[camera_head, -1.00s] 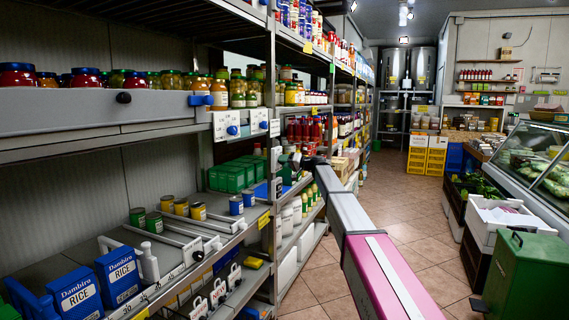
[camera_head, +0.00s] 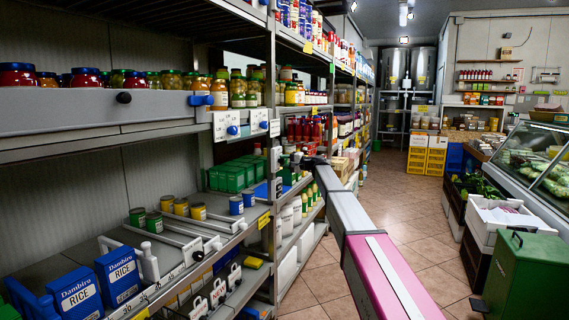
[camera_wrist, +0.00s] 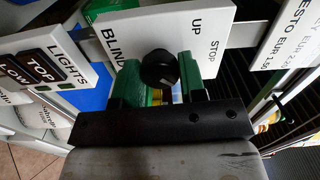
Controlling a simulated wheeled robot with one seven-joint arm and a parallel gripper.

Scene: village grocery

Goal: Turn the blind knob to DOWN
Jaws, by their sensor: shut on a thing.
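The blind knob (camera_wrist: 159,68) is a dark round knob on a white plate (camera_wrist: 213,22) lettered BLIND, UP and STOP in the wrist view. The lower part of the plate is hidden by my gripper, and I see no DOWN mark. My gripper (camera_wrist: 160,78) has its green fingers on either side of the knob, shut on it. I cannot tell which way the knob points. In the head view my gripper (camera_head: 291,162) is small and dark at the end of the shelf; the knob is not clear there.
A LIGHTS switch plate (camera_wrist: 45,68) is left of the blind plate in the wrist view, and a price card (camera_wrist: 290,35) is on the right. Shelves with green boxes (camera_head: 230,176) and cans flank my arm. The tiled aisle (camera_head: 400,205) is open.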

